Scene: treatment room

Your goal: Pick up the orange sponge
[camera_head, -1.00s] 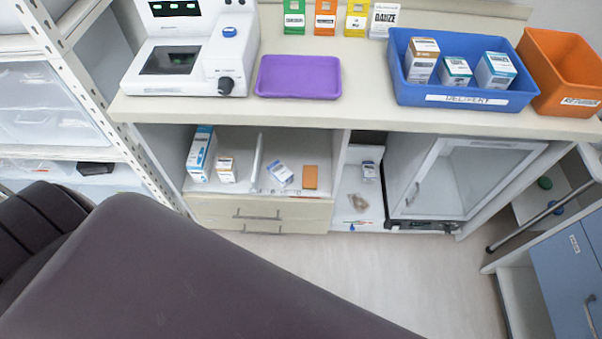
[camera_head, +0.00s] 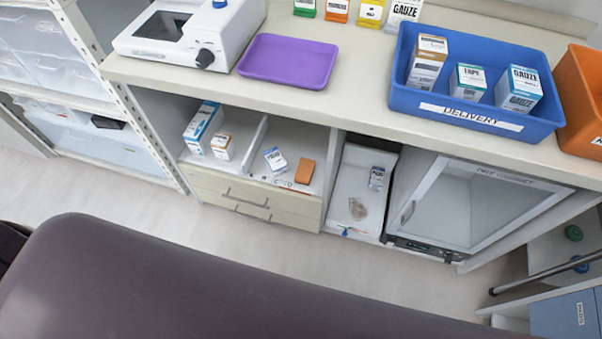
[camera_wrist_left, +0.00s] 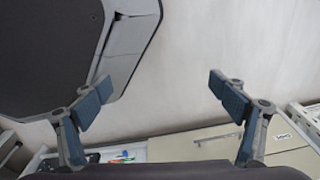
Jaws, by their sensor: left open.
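The orange sponge (camera_head: 305,171) is a small block on the open shelf under the counter, near the shelf's right side wall. It is in plain sight in the head view and is not seen in the left wrist view. My left gripper (camera_wrist_left: 160,84) shows only in the left wrist view. Its two blue-padded fingers are wide apart with nothing between them. It is well away from the sponge. My right gripper is in neither view.
Drawers (camera_head: 230,193) are below. A dark padded couch (camera_head: 200,285) fills the foreground. The counter above holds a purple tray (camera_head: 288,60) and blue bin (camera_head: 470,98). Floor shows between.

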